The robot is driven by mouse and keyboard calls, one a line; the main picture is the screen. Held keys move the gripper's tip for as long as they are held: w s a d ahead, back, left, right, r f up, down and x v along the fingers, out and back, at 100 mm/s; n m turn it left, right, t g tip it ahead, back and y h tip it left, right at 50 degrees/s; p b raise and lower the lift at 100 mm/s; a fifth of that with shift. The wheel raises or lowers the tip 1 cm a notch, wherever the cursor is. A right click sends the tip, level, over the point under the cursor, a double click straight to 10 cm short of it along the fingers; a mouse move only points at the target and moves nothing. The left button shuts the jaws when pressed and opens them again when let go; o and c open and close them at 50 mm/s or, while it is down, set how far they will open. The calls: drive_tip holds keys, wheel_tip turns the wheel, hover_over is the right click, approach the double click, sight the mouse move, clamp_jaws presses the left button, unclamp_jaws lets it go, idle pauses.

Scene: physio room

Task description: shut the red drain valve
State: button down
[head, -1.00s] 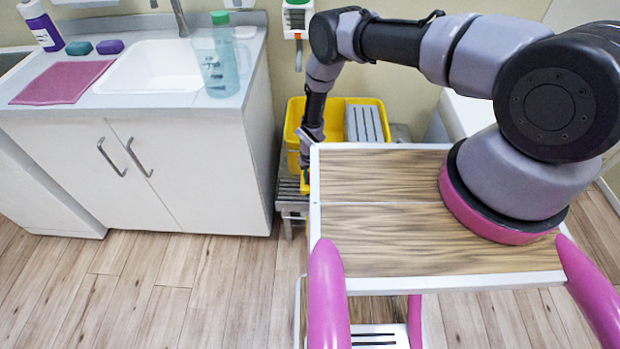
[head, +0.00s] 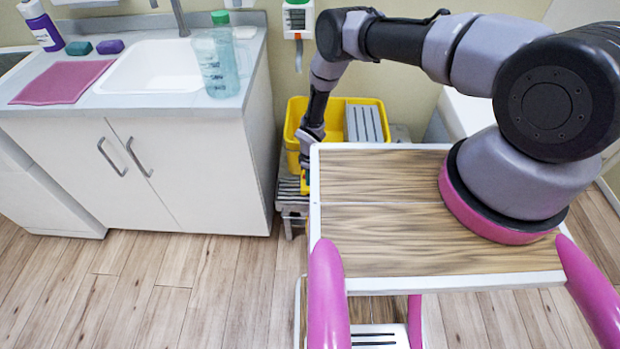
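The red drain valve does not show; my arm and the edge of my wooden top block the area around my gripper. A yellow mop bucket (head: 292,125) stands on a low grey slatted stand against the wall, right of the sink cabinet. My gripper (head: 305,180) reaches down in front of the bucket, beside the left edge of my wooden top. Its fingertips are mostly hidden, so I cannot tell whether they are open or shut or touch anything. A small yellow part shows beside them.
The white sink cabinet (head: 190,180) stands close to the left of the bucket. A clear bottle-like jug (head: 222,75) stands on its counter edge. The low stand (head: 292,208) sits under the bucket. Open wooden floor (head: 180,290) lies in front. A dispenser (head: 298,18) hangs on the wall.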

drive_tip(key=n, duration=0.6)
idle(0.6)
drive_tip(key=c, duration=0.7)
unclamp_jaws()
wheel_tip(320, 180, up, 11)
drive_tip(key=shift+f, duration=0.1)
